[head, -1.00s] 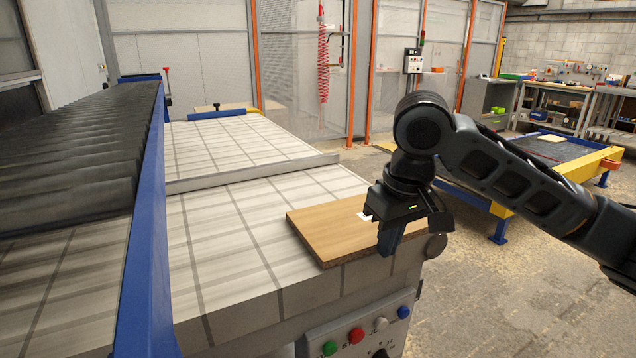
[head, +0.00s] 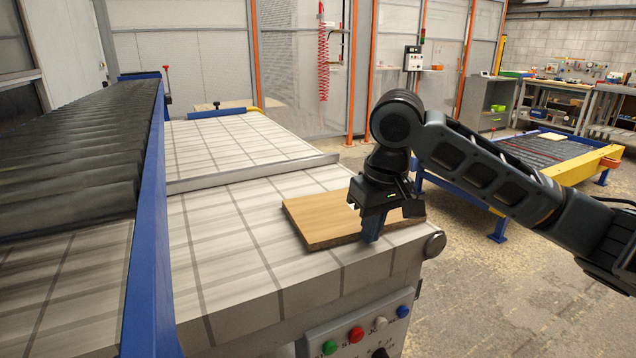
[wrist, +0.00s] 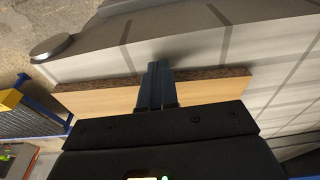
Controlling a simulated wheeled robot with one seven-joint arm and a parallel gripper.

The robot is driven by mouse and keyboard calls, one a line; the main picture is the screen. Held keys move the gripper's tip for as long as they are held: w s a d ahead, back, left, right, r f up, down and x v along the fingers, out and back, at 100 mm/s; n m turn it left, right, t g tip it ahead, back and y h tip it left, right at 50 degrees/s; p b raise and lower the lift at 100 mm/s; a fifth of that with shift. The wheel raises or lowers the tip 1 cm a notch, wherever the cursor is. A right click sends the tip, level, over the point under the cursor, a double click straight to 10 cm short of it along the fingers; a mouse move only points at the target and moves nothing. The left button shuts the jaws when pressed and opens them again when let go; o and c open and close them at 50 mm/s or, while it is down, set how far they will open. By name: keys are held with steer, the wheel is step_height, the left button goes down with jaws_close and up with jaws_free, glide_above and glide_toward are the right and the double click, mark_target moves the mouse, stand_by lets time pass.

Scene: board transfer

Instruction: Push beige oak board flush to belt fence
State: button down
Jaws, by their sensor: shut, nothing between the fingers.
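The beige oak board (head: 322,217) lies flat on the belt (head: 232,240) near its right front corner, turned slightly to the belt's edge. The fence (head: 255,174) is a grey metal bar across the belt, with a clear gap between it and the board. My gripper (head: 371,236) is shut and empty, pointing down at the board's near side. In the wrist view the closed fingers (wrist: 157,88) reach past the board's dark rough edge, and the board (wrist: 110,97) shows on both sides of them. Whether they touch that edge is hard to tell.
A blue rail (head: 150,220) and black rollers (head: 80,150) border the belt on the left. Coloured buttons (head: 356,333) sit on the panel below its front edge. A blue and yellow roller table (head: 540,155) stands at the right. The belt behind the fence is mostly clear.

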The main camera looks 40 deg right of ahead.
mark_target(334, 203)
steer(key=shift+w+d+p, duration=0.5)
steer(key=shift+w+d, duration=0.2)
steer(key=shift+w, duration=1.8)
steer(key=shift+w+d+p, duration=0.45)
steer(key=shift+w+d, duration=0.3)
steer(key=shift+w, duration=1.7)
steer(key=shift+w+d+p, duration=0.5)
steer(key=shift+w+d, duration=0.2)
steer(key=shift+w, duration=1.8)
steer(key=shift+s, duration=0.1)
steer(key=shift+s+a+p, duration=0.2)
steer(key=shift+s+p, duration=0.2)
steer(key=shift+s, duration=0.2)
steer(key=shift+s+a+p, duration=0.15)
steer(key=shift+s+p, duration=0.2)
steer(key=shift+s, duration=0.2)
step_height(334, 203, up, 7)
steer(key=p, duration=0.7)
steer(key=shift+f, duration=0.1)
